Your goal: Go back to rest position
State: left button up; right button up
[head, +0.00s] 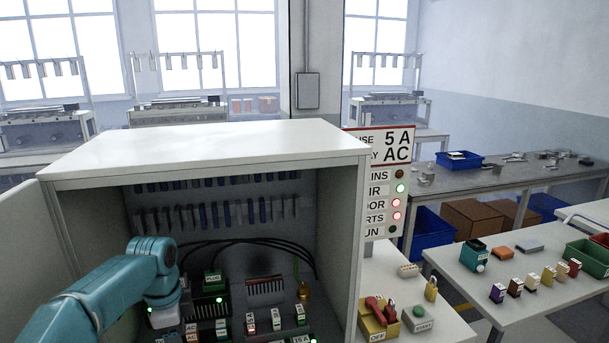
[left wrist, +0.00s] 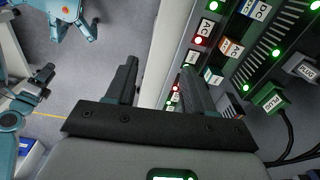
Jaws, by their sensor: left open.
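My left arm reaches from the lower left into the open grey cabinet (head: 215,147) in the head view, where its wrist hides the fingers. In the left wrist view my left gripper (left wrist: 160,88) is open, with nothing between its two dark fingers. The fingers are beside the panel of modules (left wrist: 228,45), and I cannot tell whether they touch it. A green plug (left wrist: 268,99) with dark cables is seated on that panel; a green block marked PLUG (head: 213,278) shows in the head view.
The cabinet walls and its open door (head: 62,225) flank my left arm. A sign with lamps (head: 385,185) stands at the cabinet's right. A yellow switch box (head: 378,322) sits on the bench. A side table (head: 470,292) holds several small modules. Open floor (left wrist: 75,75) shows in the wrist view.

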pick_arm(q)
jog(key=s+d+f+n+h, duration=0.1)
jog(key=s+d+f+n, duration=0.25)
jog(key=f, duration=0.65)
jog(key=s+d+f+n+h, duration=0.1)
jog(key=s+d+f+n, duration=0.3)
jog(key=f, duration=0.6)
jog(key=s+d+f+n, duration=0.2)
jog(key=s+f+n, duration=0.1)
jog(key=s, duration=0.4)
jog(key=s+d+f+n+h, duration=0.1)
jog(key=s+d+f+n, duration=0.1)
jog(key=s, duration=0.5)
jog(key=s+d+f+n, duration=0.2)
jog(key=s+f+n, duration=0.1)
jog(key=s+f, duration=0.2)
jog(key=shift+s+d+n+h, duration=0.3)
jog(key=shift+s+n, duration=0.05)
jog(key=shift+s, duration=0.8)
jog(key=shift+f, duration=0.1)
